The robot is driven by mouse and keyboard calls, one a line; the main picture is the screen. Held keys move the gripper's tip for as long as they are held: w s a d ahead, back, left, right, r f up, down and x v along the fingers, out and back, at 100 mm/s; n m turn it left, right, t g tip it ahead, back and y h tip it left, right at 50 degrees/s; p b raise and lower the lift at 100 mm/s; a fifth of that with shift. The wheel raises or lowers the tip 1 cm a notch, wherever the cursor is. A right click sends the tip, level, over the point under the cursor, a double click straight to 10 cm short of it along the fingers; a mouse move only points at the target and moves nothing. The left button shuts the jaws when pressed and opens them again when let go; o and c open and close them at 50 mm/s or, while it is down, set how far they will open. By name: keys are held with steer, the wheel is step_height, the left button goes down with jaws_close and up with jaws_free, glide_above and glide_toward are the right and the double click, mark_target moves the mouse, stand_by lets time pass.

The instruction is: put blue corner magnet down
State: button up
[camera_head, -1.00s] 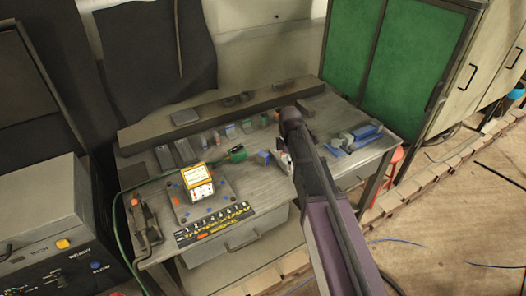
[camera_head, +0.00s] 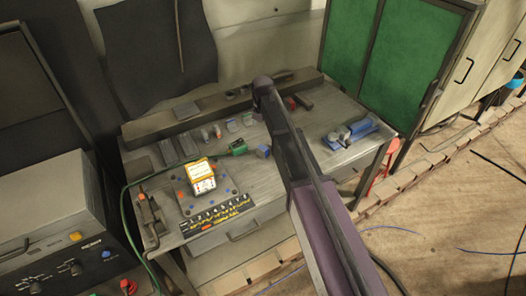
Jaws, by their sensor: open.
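A small blue block (camera_head: 263,151), which looks like the blue corner magnet, rests on the grey workbench (camera_head: 270,186) just left of my arm. Nothing is seen holding it. My dark arm crosses the bench from the bottom right up to a joint near the back beam. My gripper does not show; the arm seems to hide it.
A yellow-and-white meter (camera_head: 199,176) stands on a plate at the bench's left, with a green connector (camera_head: 237,148) beyond it. Several small parts line the back beam (camera_head: 188,118). A blue vise (camera_head: 352,132) sits at right. Bare bench lies between.

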mark_target(263, 147)
steer(key=shift+f, duration=0.15)
step_height(263, 147, down, 8)
steer(key=b, duration=0.8)
steer(key=shift+f+b, duration=0.2)
steer(key=shift+b, duration=0.1)
steer(key=shift+w+f+b, duration=0.15)
steer(key=shift+f+b, duration=2.4)
steer(key=shift+b, duration=0.05)
steer(key=c, duration=1.3)
